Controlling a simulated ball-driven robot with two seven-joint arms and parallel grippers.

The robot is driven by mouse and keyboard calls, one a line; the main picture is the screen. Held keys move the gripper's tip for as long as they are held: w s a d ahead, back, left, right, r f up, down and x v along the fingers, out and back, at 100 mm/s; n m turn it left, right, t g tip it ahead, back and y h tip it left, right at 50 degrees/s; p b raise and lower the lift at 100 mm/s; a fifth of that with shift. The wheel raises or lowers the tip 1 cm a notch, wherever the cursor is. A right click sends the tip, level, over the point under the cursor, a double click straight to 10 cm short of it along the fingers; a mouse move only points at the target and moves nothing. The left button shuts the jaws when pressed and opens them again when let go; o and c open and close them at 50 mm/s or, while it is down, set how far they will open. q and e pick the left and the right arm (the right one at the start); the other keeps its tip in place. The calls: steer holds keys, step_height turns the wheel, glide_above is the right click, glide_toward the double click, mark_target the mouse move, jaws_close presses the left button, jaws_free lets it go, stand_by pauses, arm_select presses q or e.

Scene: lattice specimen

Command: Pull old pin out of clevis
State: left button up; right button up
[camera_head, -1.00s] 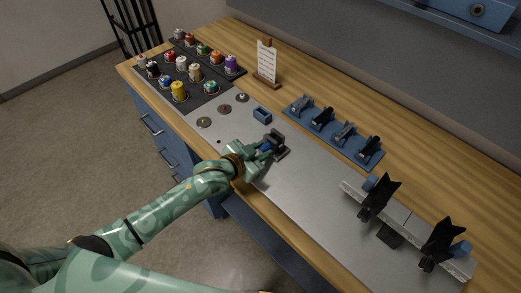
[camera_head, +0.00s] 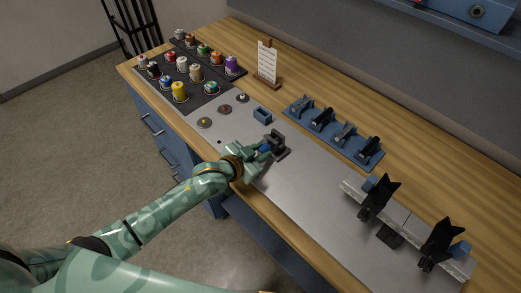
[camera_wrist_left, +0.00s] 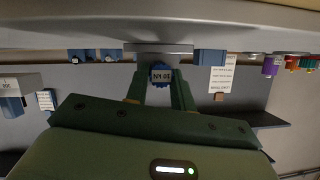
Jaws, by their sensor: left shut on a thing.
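The dark clevis (camera_head: 279,142) stands on the grey metal plate near the middle of the bench. My left gripper (camera_head: 262,149) is at its left side, shut on the blue end of the old pin (camera_head: 266,146). That end is against or very near the clevis; how deep the pin sits in it is hidden. My right gripper is not in view.
A blue rack (camera_head: 333,132) with several dark and grey parts lies behind the clevis. A fixture with black holders (camera_head: 379,197) stands at right.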

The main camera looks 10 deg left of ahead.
arm_select(q)
steer(key=shift+s+a+p, duration=0.25)
steer(key=shift+s+p, duration=0.1)
stand_by(0.3)
steer(key=shift+s+a+r+p, duration=0.1)
steer(key=shift+s+a+p, duration=0.35)
steer(key=shift+s, duration=0.15)
steer(key=shift+s+a+r+p, duration=0.1)
steer(key=shift+s+a+p, duration=0.25)
steer(key=shift+s, duration=0.2)
steer(key=shift+s+a+f+p, duration=0.1)
steer(key=shift+s+a+p, duration=0.45)
steer(key=shift+s, duration=0.3)
steer(key=shift+s+a+p, duration=0.55)
steer(key=shift+s, duration=0.3)
steer(key=shift+s+a, duration=0.2)
steer(key=shift+s, duration=0.1)
